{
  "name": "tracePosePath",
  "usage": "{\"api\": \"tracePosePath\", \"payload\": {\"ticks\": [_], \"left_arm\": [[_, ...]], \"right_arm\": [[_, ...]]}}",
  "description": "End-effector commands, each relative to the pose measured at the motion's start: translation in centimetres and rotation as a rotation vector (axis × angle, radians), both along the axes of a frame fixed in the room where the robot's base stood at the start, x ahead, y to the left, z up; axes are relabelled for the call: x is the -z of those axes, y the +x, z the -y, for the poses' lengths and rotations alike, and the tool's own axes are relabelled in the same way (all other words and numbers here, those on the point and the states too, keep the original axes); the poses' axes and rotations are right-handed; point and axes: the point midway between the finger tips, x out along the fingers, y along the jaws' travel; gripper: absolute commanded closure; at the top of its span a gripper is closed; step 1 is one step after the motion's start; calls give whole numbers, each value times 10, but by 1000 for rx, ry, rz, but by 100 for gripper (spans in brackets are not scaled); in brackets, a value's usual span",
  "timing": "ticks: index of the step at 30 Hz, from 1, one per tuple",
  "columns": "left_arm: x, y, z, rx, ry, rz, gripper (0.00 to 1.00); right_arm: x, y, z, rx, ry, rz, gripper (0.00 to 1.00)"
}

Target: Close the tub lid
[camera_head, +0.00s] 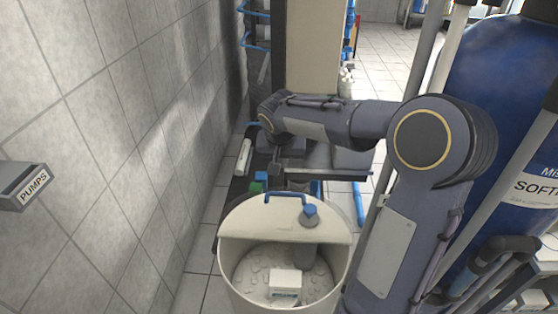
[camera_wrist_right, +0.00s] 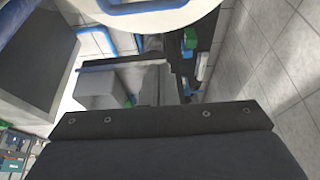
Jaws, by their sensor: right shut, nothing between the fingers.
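The cream tub (camera_head: 226,270) stands at the bottom middle of the head view, its front half uncovered. A white labelled box (camera_head: 285,282) and pale lumps show inside. The tub lid (camera_head: 262,222) is at the back half, apparently folded back; its exact tilt is hard to tell. Its blue handle (camera_head: 285,196) is by its far edge. In the right wrist view, the pale lid and blue handle (camera_wrist_right: 140,5) are at the top. My right gripper (camera_head: 298,184) is shut and empty just behind the lid, partly hidden; contact cannot be told. My left gripper is out of view.
A blue-capped pipe (camera_head: 310,213) goes down into the tub. A tiled wall with a PUMPS sign (camera_head: 24,186) is on the left. A large blue tank (camera_head: 500,90) and grey pipes crowd the right. Tiled floor (camera_head: 205,290) is free left of the tub.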

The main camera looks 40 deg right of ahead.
Motion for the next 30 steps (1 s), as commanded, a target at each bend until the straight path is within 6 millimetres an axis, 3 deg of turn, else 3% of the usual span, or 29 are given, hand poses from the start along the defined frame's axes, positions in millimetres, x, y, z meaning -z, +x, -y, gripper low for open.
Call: {"api": "tracePosePath", "payload": {"ticks": [12,19,30], "left_arm": [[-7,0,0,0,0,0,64],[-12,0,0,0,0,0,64],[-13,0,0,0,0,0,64]], "right_arm": [[79,21,19,-2,3,-4,100],[77,-3,-2,-3,2,-1,100],[78,-8,-7,-2,2,0,100]]}}
